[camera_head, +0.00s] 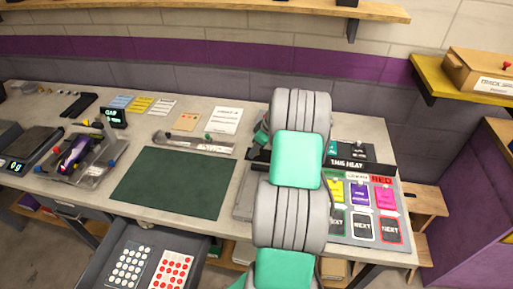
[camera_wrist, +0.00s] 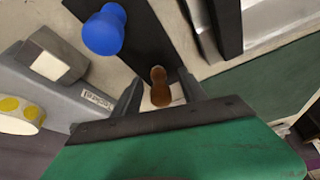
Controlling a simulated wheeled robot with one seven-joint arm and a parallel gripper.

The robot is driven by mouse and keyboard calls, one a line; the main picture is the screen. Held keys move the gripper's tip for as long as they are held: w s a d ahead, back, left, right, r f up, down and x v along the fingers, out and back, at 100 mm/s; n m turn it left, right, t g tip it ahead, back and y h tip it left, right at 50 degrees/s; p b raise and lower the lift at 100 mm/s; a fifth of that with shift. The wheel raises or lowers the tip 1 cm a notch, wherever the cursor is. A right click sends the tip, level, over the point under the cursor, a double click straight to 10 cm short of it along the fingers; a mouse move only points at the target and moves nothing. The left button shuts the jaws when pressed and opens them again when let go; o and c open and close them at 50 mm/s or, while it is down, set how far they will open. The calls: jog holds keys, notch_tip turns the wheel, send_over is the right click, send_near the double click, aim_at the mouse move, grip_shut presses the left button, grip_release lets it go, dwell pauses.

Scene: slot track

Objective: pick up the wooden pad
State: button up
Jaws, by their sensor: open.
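In the wrist view a small brown wooden piece with a rounded knob top (camera_wrist: 159,88), which looks like the wooden pad's handle, stands between my gripper's fingers. My gripper (camera_wrist: 160,80) is open, with one dark finger on either side of it. I cannot tell whether either finger touches it. The lower part of the wooden piece is hard to make out. In the head view my arm hides the wooden piece and most of my gripper.
A blue knob (camera_wrist: 104,30) on a dark plate and a grey labelled box (camera_wrist: 50,72) lie close by. On the bench are a green mat (camera_head: 172,183), a metal ruler-like bar (camera_head: 193,143) and a "THIS HEAT" board (camera_head: 363,229). An open drawer (camera_head: 206,263) juts out in front.

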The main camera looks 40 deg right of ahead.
jog(key=shift+c, duration=0.4)
grip_shut()
jog(key=shift+r, duration=0.1)
